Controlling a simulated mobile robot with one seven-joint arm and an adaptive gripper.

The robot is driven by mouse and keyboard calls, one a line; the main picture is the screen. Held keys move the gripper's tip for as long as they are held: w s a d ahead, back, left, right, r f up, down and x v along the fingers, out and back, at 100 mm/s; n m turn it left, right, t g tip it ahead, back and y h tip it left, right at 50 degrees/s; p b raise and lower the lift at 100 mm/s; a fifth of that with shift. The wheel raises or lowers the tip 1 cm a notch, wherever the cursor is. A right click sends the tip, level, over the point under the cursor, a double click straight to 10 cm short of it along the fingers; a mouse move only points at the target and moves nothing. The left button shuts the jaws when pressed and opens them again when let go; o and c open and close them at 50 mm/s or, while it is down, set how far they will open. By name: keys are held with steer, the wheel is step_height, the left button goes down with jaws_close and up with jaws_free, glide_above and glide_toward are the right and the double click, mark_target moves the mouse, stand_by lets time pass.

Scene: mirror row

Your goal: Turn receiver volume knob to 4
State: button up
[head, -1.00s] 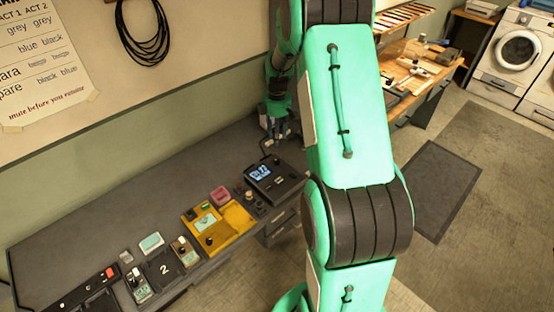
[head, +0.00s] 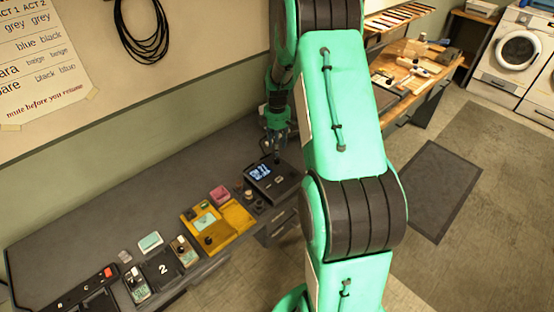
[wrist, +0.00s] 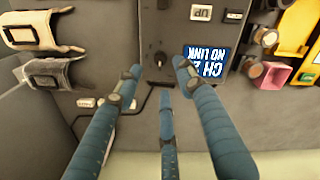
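The receiver (head: 288,186) is a dark box with a lit screen (head: 259,171) at the far right end of the grey bench. In the wrist view its screen (wrist: 206,63) reads "CH 2 NO LINK" upside down, and a small dark knob (wrist: 159,60) stands beside the screen. Any scale marks around the knob are too small to read. My gripper (head: 276,147) is just above the receiver's back part. In the wrist view my gripper (wrist: 158,70) is open, its blue fingers spread, with the knob between the two outer fingertips. I cannot tell whether any finger touches it.
Beige clamp-like items (wrist: 32,30) lie at the wrist view's left. A black cable (wrist: 147,100) runs behind the receiver.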

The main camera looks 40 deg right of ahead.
mark_target(277, 160)
step_height(277, 160, down, 8)
steer(key=shift+r+b, duration=0.25)
steer(key=shift+b, duration=0.35)
jaws_close()
